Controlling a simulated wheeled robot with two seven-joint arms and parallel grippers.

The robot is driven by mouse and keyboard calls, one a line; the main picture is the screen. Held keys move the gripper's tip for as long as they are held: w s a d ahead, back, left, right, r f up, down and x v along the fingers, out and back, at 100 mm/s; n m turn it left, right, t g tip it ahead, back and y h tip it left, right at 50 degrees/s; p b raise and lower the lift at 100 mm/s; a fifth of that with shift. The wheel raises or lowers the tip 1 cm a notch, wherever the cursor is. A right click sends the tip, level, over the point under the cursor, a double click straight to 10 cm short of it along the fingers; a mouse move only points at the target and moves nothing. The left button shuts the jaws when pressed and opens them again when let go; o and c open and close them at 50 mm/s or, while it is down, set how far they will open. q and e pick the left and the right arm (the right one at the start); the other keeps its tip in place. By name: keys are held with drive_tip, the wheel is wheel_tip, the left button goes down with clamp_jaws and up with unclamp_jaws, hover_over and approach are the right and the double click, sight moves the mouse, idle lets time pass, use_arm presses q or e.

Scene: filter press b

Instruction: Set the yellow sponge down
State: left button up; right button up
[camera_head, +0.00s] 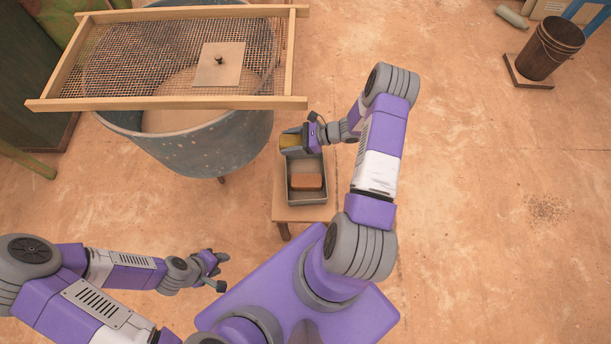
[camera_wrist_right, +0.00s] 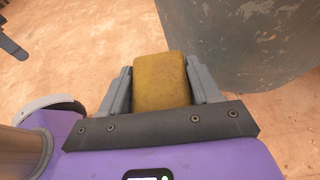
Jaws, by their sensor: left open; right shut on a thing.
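The yellow sponge (camera_head: 289,141) is between the fingers of my right gripper (camera_head: 293,143), at the far end of a small wooden stand. In the right wrist view the sponge (camera_wrist_right: 161,82) fills the space between both fingers of the right gripper (camera_wrist_right: 160,90), which is shut on it. From the head view I cannot tell whether the sponge touches anything below. My left gripper (camera_head: 218,271) is open and empty, low over the floor left of the stand.
A grey tray (camera_head: 307,199) holding an orange-brown block (camera_head: 307,181) rests on the wooden stand (camera_head: 283,212). A large grey tub (camera_head: 200,150) stands close left, with a wood-framed mesh screen (camera_head: 160,103) and a square plate (camera_head: 219,68) on top. A brown bucket (camera_head: 549,50) stands far right. Open floor lies right.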

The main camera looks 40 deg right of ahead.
drive_tip(key=shift+s+d+f+b, duration=0.15)
drive_tip(key=shift+f+b, duration=0.55)
drive_tip(key=shift+f, duration=1.3)
drive_tip(key=shift+s+d+f+b, duration=0.15)
drive_tip(key=shift+f+b, duration=0.55)
drive_tip(key=shift+f, duration=1.35)
drive_tip(key=shift+d+f+b, duration=0.15)
drive_tip(key=shift+f+b, duration=0.55)
drive_tip(key=shift+f, duration=1.3)
drive_tip(key=shift+f+b, duration=0.6)
drive_tip(key=o, duration=1)
drive_tip(key=shift+r, duration=0.1)
drive_tip(key=shift+o, duration=0.2)
